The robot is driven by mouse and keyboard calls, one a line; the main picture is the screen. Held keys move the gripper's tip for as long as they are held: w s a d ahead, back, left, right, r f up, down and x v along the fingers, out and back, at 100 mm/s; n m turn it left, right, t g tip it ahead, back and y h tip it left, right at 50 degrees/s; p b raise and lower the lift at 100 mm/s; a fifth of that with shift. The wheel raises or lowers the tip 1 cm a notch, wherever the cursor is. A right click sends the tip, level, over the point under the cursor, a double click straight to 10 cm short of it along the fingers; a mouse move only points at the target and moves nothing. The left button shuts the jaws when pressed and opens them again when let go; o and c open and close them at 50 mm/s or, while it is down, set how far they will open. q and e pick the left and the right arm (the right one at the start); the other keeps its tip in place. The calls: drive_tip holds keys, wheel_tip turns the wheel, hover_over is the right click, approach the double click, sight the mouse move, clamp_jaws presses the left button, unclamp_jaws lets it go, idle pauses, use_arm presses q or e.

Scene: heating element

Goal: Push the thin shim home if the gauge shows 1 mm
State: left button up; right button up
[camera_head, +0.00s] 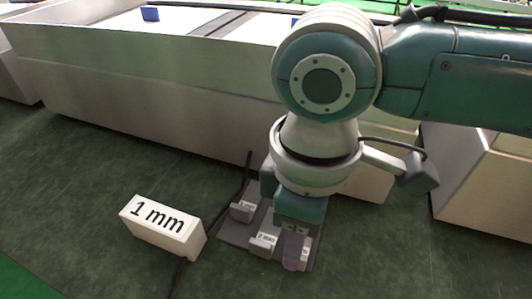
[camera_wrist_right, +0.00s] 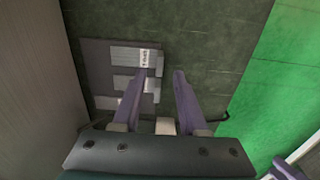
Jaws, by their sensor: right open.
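A white gauge box (camera_head: 160,228) reading "1 mm" stands on the dark green surface, left of a grey plate (camera_head: 232,232). The plate carries three grey shim blocks with white labels. The left block (camera_head: 241,211) has a small label that seems to read 1 mm. The middle block (camera_head: 262,246) reads 2 mm. The third label is mostly hidden behind my right gripper (camera_head: 294,252). In the right wrist view the gripper (camera_wrist_right: 161,73) is open with nothing between its fingers. One finger overlaps the block ends; the other is over bare surface. I cannot tell whether it touches.
A long pale trough (camera_head: 150,85) with blue tabs (camera_head: 150,14) runs behind the plate. A pale block (camera_head: 480,185) stands at the right. Dark cables lie near the gauge and plate. The surface in front is clear.

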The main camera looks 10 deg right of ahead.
drive_tip(key=shift+f+b, duration=0.65)
drive_tip(key=shift+f, duration=1.35)
clamp_jaws()
drive_tip(key=shift+d, duration=0.1)
